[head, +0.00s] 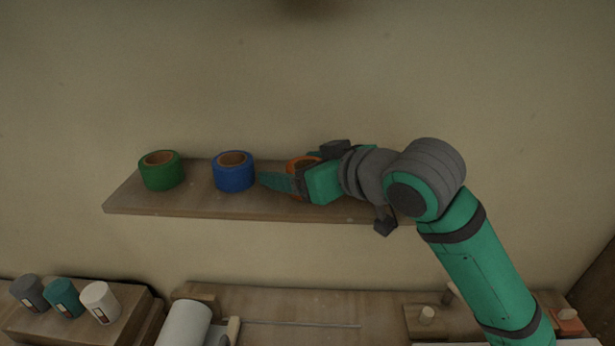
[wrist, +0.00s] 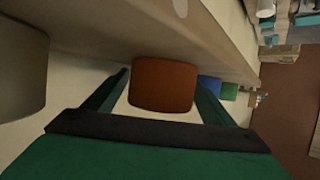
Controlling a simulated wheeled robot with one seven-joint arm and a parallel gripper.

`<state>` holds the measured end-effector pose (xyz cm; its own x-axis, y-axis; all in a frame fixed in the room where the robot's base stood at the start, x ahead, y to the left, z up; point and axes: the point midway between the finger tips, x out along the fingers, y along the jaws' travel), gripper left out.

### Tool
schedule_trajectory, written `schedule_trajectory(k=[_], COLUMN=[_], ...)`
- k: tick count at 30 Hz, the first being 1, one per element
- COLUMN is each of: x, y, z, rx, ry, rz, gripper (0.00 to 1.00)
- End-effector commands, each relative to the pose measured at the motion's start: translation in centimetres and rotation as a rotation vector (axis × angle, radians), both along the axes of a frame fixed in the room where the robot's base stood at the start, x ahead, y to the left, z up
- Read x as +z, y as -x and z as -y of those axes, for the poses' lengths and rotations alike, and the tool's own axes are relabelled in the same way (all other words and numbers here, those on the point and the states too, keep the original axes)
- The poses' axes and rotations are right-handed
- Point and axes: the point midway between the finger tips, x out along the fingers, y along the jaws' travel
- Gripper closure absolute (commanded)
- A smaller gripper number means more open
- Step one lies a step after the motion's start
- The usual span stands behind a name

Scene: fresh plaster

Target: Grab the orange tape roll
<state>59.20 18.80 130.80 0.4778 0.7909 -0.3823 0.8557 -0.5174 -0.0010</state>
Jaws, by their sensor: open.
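The orange tape roll (head: 300,163) stands on the wall shelf (head: 190,202), mostly hidden behind my gripper in the head view. In the wrist view the orange roll (wrist: 163,84) sits between the two open fingers, near their tips. My gripper (head: 283,181) is open and level with the shelf top, reaching in from the right. In the wrist view the fingers (wrist: 163,92) flank the roll with a small gap showing on the left; contact on the right side I cannot tell.
A blue tape roll (head: 233,172) and a green one (head: 161,171) stand farther left on the shelf. A pale roll (wrist: 20,72) shows close at the left of the wrist view. Below are several cups (head: 64,298) and a white paper roll (head: 185,325).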

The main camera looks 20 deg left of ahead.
Motion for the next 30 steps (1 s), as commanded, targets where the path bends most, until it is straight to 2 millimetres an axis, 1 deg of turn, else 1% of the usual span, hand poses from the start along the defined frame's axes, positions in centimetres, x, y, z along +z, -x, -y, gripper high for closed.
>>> schedule_trajectory(k=[8, 9, 11, 12, 13, 14, 24, 28, 30], x=[-0.1, -0.1, -0.1, -0.1, -0.1, -0.1, 0.1, 0.9, 1.6], y=[-0.1, -0.1, -0.1, -0.1, -0.1, -0.1, -0.1, -0.2, -0.2], z=[-0.2, -0.2, -0.2, -0.2, -0.2, -0.2, -0.2, -0.2, -0.3], rx=[0.0, 0.0, 0.0, 0.0, 0.0, 0.0, 0.0, -0.001, -0.001], ry=[0.0, 0.0, 0.0, 0.0, 0.0, 0.0, 0.0, 0.001, 0.002], rz=[0.0, 0.0, 0.0, 0.0, 0.0, 0.0, 0.001, 0.002, 0.003], gripper=[0.22, 0.32, 0.46, 0.56, 0.63, 0.67, 0.67, 0.67, 0.67])
